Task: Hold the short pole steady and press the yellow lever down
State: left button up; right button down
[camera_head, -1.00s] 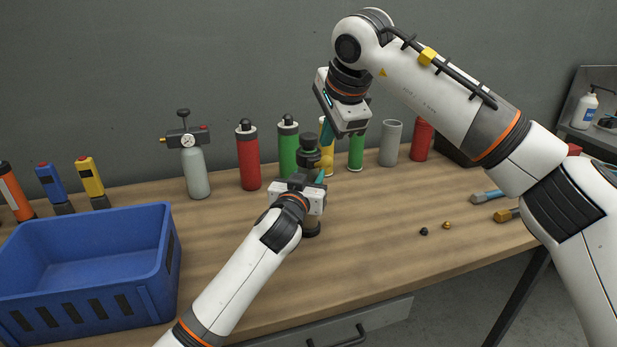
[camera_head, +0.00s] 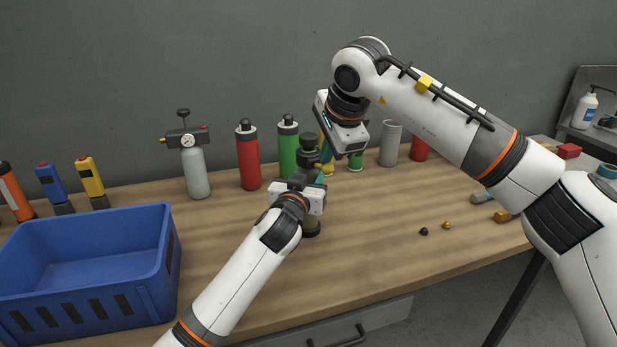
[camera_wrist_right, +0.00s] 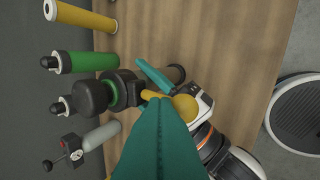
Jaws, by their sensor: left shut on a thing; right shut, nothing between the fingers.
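The short pole (camera_head: 309,142) stands upright on the table with a dark knobbed top and a dark round base. My left gripper (camera_head: 311,180) is shut around its middle. The yellow lever (camera_wrist_right: 184,106), a short arm with a ball end, sticks out from the pole's upper part in the right wrist view. In the head view a small yellow part (camera_head: 328,169) beside the pole seems to be its ball. My right gripper (camera_head: 322,176) is shut and empty, its teal tips at the lever. In the wrist view its fingers (camera_wrist_right: 163,102) partly cover the lever; contact cannot be told.
Behind the pole stand red (camera_head: 248,160) and green (camera_head: 288,150) bottles, a grey cylinder (camera_head: 390,145) and a grey gauge bottle (camera_head: 194,170). A blue crate (camera_head: 110,290) is at the left.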

aim_at(329, 166)
jog(key=shift+f, duration=1.65)
jog(key=shift+s+d+f, duration=0.1)
jog(key=shift+s+f, duration=0.1)
jog(key=shift+f, duration=0.7)
jog(key=shift+s+d+f, duration=0.1)
jog(key=shift+s+f, duration=0.05)
jog(key=shift+f, duration=0.7)
jog(key=shift+s+f, duration=0.2)
jog(key=shift+f, duration=0.7)
jog(key=shift+a+f, duration=0.1)
jog(key=shift+f, duration=0.05)
jog(key=shift+w, duration=0.1)
jog(key=r, duration=0.2)
jog(key=w+r, duration=0.1)
jog(key=r, duration=0.1)
jog(key=shift+a+r, duration=0.1)
jog(key=shift+a, duration=0.1)
jog(key=shift+d+r, duration=0.1)
jog(key=shift+r, duration=3.6)
